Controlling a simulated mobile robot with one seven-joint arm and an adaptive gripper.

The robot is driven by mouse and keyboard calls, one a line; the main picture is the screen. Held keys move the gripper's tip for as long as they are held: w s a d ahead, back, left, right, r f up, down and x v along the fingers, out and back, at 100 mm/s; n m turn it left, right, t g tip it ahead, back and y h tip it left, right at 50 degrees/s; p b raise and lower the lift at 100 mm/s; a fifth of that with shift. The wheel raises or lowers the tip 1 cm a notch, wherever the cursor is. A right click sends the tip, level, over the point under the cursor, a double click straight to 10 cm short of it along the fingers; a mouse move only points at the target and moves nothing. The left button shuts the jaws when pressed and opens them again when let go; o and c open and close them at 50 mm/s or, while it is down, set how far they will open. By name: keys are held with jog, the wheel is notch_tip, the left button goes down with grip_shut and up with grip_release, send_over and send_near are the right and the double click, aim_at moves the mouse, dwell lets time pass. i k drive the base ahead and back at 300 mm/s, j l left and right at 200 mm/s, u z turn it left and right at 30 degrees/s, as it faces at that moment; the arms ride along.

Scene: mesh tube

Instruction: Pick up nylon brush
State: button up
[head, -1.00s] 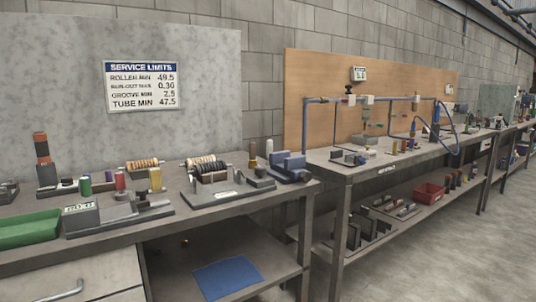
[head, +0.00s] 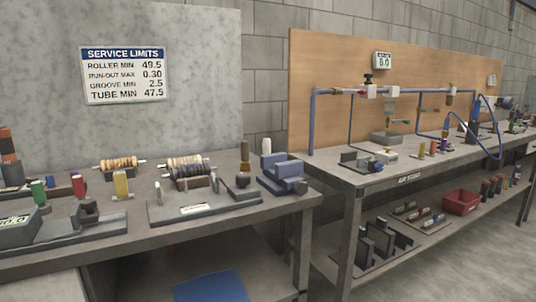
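I cannot single out a nylon brush with certainty in the head view. Small upright pieces stand at the back of the near bench (head: 270,222): a brown one with a dark lower part (head: 245,157) and a white rounded one (head: 266,147). Either is too small to name. More small cylinders, among them a green one (head: 39,192) and a yellow one (head: 121,185), stand at the left. My gripper is not in view, so its state does not show.
A blue vise (head: 281,175) sits at the near bench's right corner. Roller fixtures (head: 188,172) occupy its middle. A second bench (head: 370,178) with blue piping (head: 313,125) stands to the right. Its lower shelf holds a red bin (head: 462,202). Floor is free at the lower right.

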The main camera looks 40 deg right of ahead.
aim_at(266, 141)
jog(key=l+u, duration=0.2)
jog(key=l, duration=0.9)
jog(key=l+u, duration=0.2)
jog(key=l, duration=0.9)
jog(key=k+l+u, duration=0.2)
jog(key=l, duration=0.9)
jog(key=i, duration=1.05)
